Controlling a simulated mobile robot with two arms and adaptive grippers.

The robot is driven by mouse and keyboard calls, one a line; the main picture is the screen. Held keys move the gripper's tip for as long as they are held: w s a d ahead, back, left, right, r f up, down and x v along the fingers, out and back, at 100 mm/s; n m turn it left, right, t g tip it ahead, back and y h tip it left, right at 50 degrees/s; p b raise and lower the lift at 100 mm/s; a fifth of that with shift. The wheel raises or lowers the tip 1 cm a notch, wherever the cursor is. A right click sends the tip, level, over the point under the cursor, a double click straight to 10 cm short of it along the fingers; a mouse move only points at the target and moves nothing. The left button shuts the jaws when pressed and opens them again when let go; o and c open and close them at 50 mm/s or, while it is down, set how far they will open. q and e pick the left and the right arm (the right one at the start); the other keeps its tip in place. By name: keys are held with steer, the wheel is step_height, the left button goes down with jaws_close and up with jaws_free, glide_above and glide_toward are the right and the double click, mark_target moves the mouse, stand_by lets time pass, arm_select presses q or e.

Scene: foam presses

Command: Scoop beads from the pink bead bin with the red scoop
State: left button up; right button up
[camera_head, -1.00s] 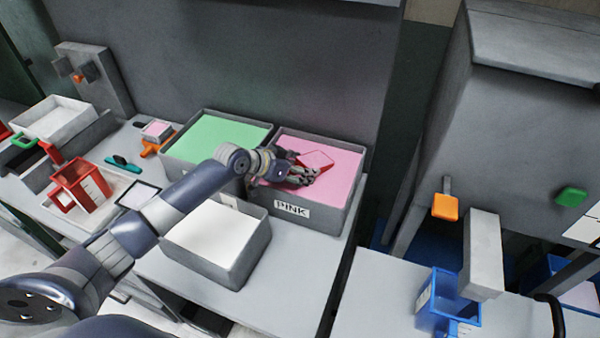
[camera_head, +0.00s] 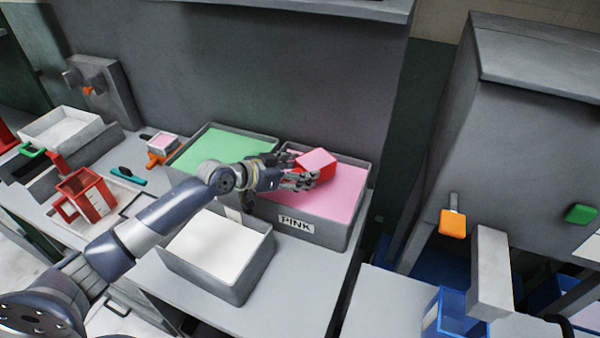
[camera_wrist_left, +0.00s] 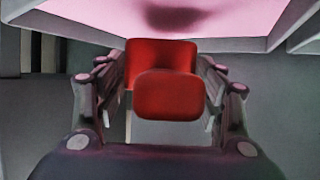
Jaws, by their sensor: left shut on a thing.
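The pink bead bin (camera_head: 340,231), a grey box labelled PINK, stands at the back right of the table, filled with pink beads (camera_head: 338,198). My left gripper (camera_head: 303,178) is shut on the red scoop (camera_head: 326,174) over this bin. The scoop's top face looks pink, level with its rim, like a load of beads. In the left wrist view the red scoop (camera_wrist_left: 168,97) sits between the two fingers, apart from the pink beads (camera_wrist_left: 225,14), on which a dark shadow falls. The fingers partly hide the scoop's handle. My right gripper is not in view.
A green bead bin (camera_head: 225,143) adjoins on the left, and a white-filled bin (camera_head: 218,254) stands in front. A red frame-like container (camera_head: 88,193) and small tools lie at left. A grey machine with an orange knob (camera_head: 453,223) stands at right, beyond a gap.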

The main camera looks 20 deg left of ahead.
mark_target(296, 171)
arm_select(q)
steer(key=shift+s+a+r+t+p, duration=0.1)
steer(key=shift+s+r+t+p, duration=0.1)
steer(key=shift+r, duration=0.65)
steer(key=shift+s+a+r+t+p, duration=0.1)
steer(key=shift+s+r+p, duration=0.1)
steer(key=shift+r, duration=0.65)
